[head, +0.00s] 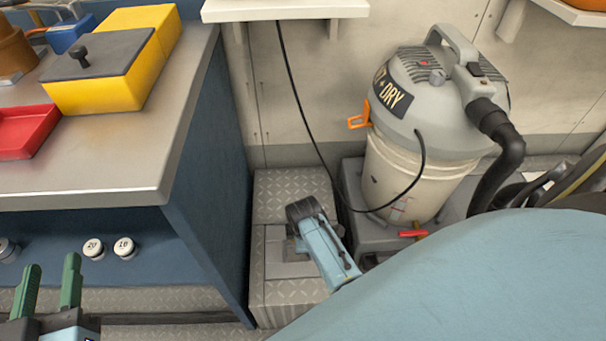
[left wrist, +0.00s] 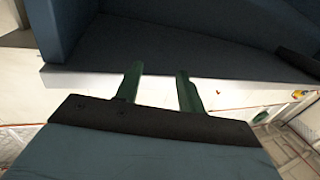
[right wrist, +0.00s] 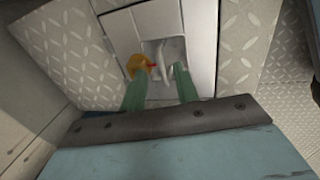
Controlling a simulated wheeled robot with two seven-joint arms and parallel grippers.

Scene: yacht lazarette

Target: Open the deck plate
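The deck plate (head: 285,270) is a smooth grey panel set in a raised diamond-tread metal step; it looks closed. In the right wrist view the plate (right wrist: 196,40) has a recess with a pale upright piece, perhaps its handle (right wrist: 167,55), and an orange-yellow piece (right wrist: 138,65). My right gripper (right wrist: 159,72) points down at this recess, its green fingers apart on either side of it; contact cannot be told. In the head view its fingers are hidden behind my wrist. My left gripper (head: 50,272) is open and empty, low at left before the bench; it also shows in the left wrist view (left wrist: 160,72).
A blue-sided bench (head: 205,170) stands close on the left, with a yellow box (head: 100,90) and red tray (head: 22,132) on top.

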